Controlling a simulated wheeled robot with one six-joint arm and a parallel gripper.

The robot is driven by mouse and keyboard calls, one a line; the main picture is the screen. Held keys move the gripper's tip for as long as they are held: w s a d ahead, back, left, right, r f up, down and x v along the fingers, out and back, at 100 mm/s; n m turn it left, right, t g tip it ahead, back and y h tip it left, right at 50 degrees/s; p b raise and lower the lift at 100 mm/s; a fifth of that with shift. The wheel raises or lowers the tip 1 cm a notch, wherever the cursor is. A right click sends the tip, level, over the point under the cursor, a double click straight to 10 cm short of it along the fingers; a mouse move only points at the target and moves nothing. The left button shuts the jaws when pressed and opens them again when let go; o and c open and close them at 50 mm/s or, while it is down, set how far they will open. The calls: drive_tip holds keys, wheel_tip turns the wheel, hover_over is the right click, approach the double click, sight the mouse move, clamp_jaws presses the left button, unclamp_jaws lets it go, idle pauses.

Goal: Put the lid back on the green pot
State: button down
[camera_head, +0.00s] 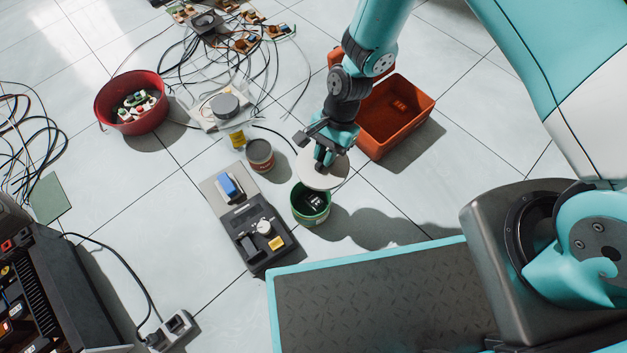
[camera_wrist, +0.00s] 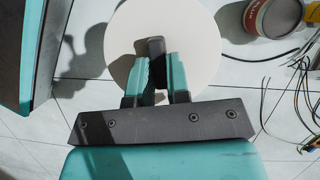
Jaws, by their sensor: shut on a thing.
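The green pot (camera_head: 309,207) stands on the tiled floor with its top open, and dark items show inside it. My gripper (camera_head: 325,160) is shut on the lid (camera_head: 337,172), a pale round disc with a dark knob. The lid is held above the floor, overlapping the back edge of the pot in the head view. In the wrist view the knob sits between the fingers (camera_wrist: 157,75) and the lid (camera_wrist: 200,45) spreads beyond them. The pot is not seen in the wrist view, and I cannot tell the exact gap between lid and pot.
An orange crate (camera_head: 420,105) stands behind right of the pot. A red bowl (camera_head: 104,103) and tangled cables (camera_head: 270,55) lie farther off. My base platform fills the front.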

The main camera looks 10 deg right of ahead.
sight(316, 169)
drive_tip(key=s+a+f, duration=0.1)
drive_tip(key=s+a+f+m, duration=0.1)
drive_tip(key=f, duration=0.1)
drive_tip(key=s+a+f+m+b, duration=0.1)
drive_tip(key=shift+a+f+t, duration=0.15)
drive_tip(key=shift+f+t, duration=0.05)
drive_tip(key=shift+t, duration=0.2)
wheel_tip(316, 169, down, 6)
drive_tip(key=b, duration=0.5)
drive_tip(key=shift+r+p, duration=0.1)
drive_tip(key=shift+p, duration=0.3)
idle(0.9)
drive_tip(key=shift+f+p, duration=0.25)
drive_tip(key=shift+p, duration=0.2)
idle(1.2)
drive_tip(key=c, duration=0.5)
unclamp_jaws()
